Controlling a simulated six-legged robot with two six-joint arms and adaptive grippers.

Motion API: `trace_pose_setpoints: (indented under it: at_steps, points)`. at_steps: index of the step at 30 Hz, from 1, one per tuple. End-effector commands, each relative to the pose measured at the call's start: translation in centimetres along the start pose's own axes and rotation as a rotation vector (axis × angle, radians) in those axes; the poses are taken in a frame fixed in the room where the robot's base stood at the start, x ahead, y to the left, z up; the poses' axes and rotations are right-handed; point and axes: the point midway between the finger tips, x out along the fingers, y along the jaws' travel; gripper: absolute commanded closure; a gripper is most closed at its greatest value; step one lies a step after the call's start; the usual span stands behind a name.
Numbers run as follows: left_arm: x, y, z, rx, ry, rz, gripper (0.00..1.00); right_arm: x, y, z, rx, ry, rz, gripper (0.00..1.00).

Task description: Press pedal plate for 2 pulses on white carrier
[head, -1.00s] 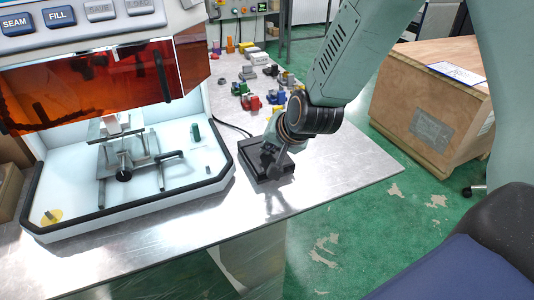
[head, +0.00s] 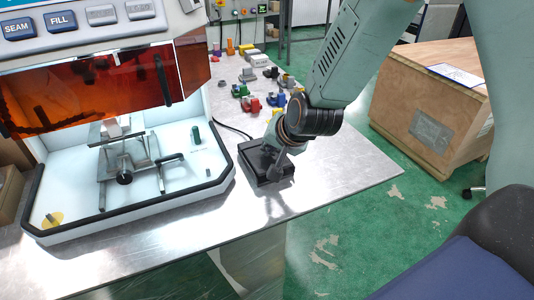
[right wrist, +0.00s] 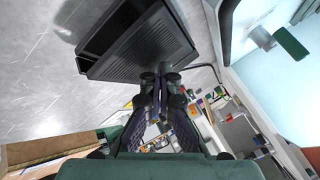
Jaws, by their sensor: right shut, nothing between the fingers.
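The black pedal plate (head: 254,164) lies on the metal bench, right of the machine. It also shows in the right wrist view (right wrist: 143,48). My right gripper (head: 277,172) is shut and empty, pointing down over the pedal's right part. In the right wrist view its closed fingertips (right wrist: 160,78) are at the pedal's edge; I cannot tell whether they touch it or how far the plate is pressed. A small pale block (head: 113,129), possibly the white carrier, sits on the metal fixture inside the machine. My left gripper is not in view.
The machine (head: 90,45) has labelled buttons, an orange shield and a black-edged white tray (head: 85,215). Several coloured parts (head: 250,103) stand behind the pedal. A cable runs behind the pedal. The bench is clear in front and right of it. A wooden crate (head: 425,110) stands beyond.

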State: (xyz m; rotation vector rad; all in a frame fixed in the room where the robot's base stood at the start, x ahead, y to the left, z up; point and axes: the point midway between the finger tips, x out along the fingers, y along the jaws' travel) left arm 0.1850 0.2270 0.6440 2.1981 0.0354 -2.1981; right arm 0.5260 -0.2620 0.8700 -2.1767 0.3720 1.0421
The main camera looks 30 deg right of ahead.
Motion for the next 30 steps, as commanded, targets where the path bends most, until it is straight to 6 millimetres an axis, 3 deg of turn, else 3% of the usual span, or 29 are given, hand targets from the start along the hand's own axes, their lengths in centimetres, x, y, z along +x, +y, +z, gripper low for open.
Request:
trace_pose_setpoints:
  at_steps: [6, 18, 30]
  points:
    - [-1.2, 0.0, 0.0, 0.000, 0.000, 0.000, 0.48, -0.9, -0.6, -0.6, -0.001, -0.001, 0.001, 1.00]
    - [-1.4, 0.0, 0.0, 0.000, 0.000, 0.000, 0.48, -1.0, -0.8, -0.8, 0.000, 0.002, -0.001, 1.00]
    - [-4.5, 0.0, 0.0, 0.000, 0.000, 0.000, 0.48, -3.4, -2.6, -2.5, 0.000, 0.003, -0.002, 1.00]
